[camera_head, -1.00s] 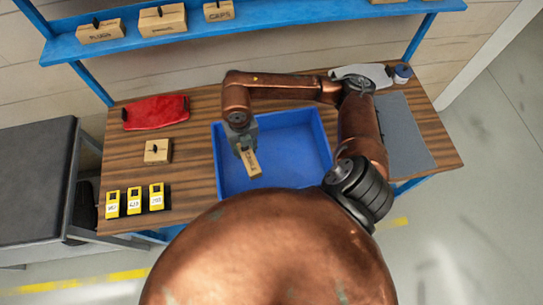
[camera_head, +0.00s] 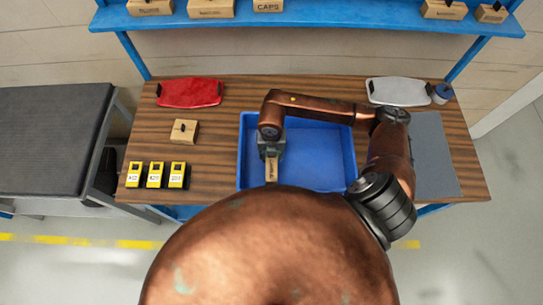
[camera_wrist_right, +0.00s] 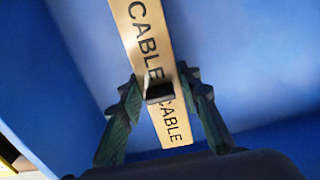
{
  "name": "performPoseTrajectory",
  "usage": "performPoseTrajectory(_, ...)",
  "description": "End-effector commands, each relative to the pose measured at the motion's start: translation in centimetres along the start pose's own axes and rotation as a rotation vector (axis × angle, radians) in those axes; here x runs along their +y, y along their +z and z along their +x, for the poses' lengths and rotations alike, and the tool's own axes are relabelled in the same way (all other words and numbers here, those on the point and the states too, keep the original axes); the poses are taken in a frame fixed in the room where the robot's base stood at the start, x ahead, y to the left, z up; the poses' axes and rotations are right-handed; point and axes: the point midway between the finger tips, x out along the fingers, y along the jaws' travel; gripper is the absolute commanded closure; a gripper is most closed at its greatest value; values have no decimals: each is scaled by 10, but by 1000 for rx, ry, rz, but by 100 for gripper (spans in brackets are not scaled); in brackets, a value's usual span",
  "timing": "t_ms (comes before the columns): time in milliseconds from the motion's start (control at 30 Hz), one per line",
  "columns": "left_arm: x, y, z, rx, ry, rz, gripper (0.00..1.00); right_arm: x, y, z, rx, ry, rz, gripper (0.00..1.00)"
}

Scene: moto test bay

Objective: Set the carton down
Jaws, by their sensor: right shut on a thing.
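My right gripper (camera_head: 271,152) is over the left part of the blue tray (camera_head: 349,160) on the wooden workbench. It is shut on a tan carton (camera_head: 271,170). In the right wrist view the carton (camera_wrist_right: 147,45) reads "CABLE" and lies between the two dark fingers (camera_wrist_right: 160,98), which grip its black tab. Blue tray surface fills the background there. I cannot tell whether the carton touches the tray floor. My left gripper is not in view.
A red panel (camera_head: 190,93), a small tan box (camera_head: 184,132) and three yellow-black devices (camera_head: 155,174) lie left of the tray. A grey mat (camera_head: 433,155), a pale panel (camera_head: 398,91) and a small jar (camera_head: 442,93) are at right. A blue shelf (camera_head: 310,20) with labelled cartons runs behind.

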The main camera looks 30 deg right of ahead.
Motion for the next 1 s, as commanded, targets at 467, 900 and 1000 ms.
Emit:
performPoseTrajectory(467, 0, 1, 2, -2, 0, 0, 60, 0, 0, 4, -1, 0, 0, 63)
performPoseTrajectory(900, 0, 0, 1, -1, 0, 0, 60, 0, 1, 3, -1, 0, 0, 51)
performPoseTrajectory(1000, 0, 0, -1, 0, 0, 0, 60, 0, 1, -3, -3, 1, -1, 51)
